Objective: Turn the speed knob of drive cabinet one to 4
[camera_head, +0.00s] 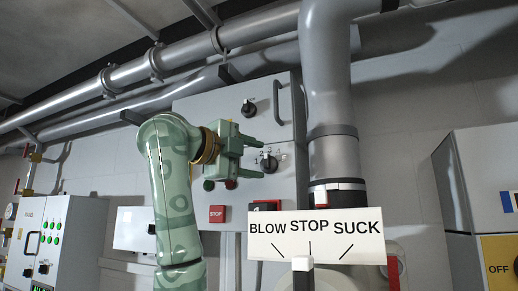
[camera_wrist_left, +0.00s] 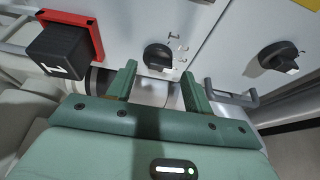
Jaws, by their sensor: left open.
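The grey drive cabinet (camera_head: 205,105) hangs on the wall in the middle of the head view. A black knob (camera_head: 269,163) with a small number scale around it sits on its front, and I take it for the speed knob. Which number it points to is too small to read. My left gripper (camera_head: 258,158) is open just left of this knob, fingers toward the panel. In the left wrist view, the knob (camera_wrist_left: 157,57) lies ahead of the gap between the open fingers (camera_wrist_left: 160,82), apart from them. My right gripper is not in view.
A second black knob (camera_head: 248,108) and a bar handle (camera_head: 278,103) sit higher on the cabinet. A red STOP plate (camera_head: 217,214) and a red-framed black block (camera_wrist_left: 62,52) are below. A large grey pipe (camera_head: 328,90) and a BLOW/STOP/SUCK sign (camera_head: 316,248) stand close on the right.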

